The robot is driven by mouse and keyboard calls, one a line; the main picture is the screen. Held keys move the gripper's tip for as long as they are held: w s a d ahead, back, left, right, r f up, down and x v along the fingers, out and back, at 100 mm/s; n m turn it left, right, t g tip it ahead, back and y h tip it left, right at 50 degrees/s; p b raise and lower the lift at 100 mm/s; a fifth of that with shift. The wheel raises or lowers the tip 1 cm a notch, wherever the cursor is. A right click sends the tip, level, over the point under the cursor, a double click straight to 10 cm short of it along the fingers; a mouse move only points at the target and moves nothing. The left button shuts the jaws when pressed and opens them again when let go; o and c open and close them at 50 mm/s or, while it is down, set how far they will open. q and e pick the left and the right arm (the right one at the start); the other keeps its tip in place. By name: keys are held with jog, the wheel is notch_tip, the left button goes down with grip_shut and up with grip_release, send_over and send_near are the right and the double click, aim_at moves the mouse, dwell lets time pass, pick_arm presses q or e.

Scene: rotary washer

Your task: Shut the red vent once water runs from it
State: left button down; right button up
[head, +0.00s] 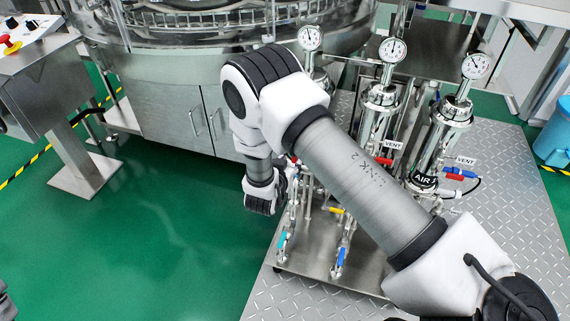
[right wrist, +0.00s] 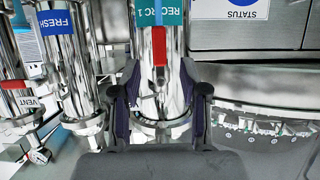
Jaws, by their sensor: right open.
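Red vent handles show in the head view: one (head: 383,161) under a VENT label on the middle filter housing, another (head: 453,171) on the right housing. My right arm crosses in front of the left housing and hides much of it. In the right wrist view my right gripper (right wrist: 160,85) is open and empty. Its fingers stand on both sides of a steel housing marked RECIRC 1, with a red handle (right wrist: 159,45) hanging between and beyond the fingertips. No contact is visible. I see no running water.
A pressure gauge (head: 393,50) tops the middle housing, with others beside it. Blue (head: 340,262) and yellow valve handles sit low on the skid. The washer cabinet (head: 180,120) stands behind, a control desk (head: 35,55) at left. Green floor at left is clear.

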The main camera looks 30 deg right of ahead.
jog(key=b+x, duration=0.1)
jog(key=x, duration=0.5)
jog(key=shift+d+f, duration=0.15)
grip_shut()
jog(key=shift+s+d+n+g+h+p, duration=0.2)
jog(key=shift+n+g+h+p, duration=0.15)
jog(key=shift+n+p, duration=0.2)
jog(key=shift+s+d+r+n+g+h+p, duration=0.15)
jog(key=shift+s+d+r+n+g+h, duration=0.55)
jog(key=shift+n, duration=1.4)
jog(key=shift+s+d+r+n+g+h+p, duration=0.15)
jog(key=shift+r+n+h, duration=0.55)
jog(key=shift+n+h, duration=1.05)
jog(key=shift+s+d+r+n+g+h+p, duration=0.25)
jog(key=shift+s+r+n+g+h, duration=0.35)
jog(key=shift+n, duration=1.8)
jog(key=shift+w+r, duration=0.1)
jog(key=shift+r, duration=0.05)
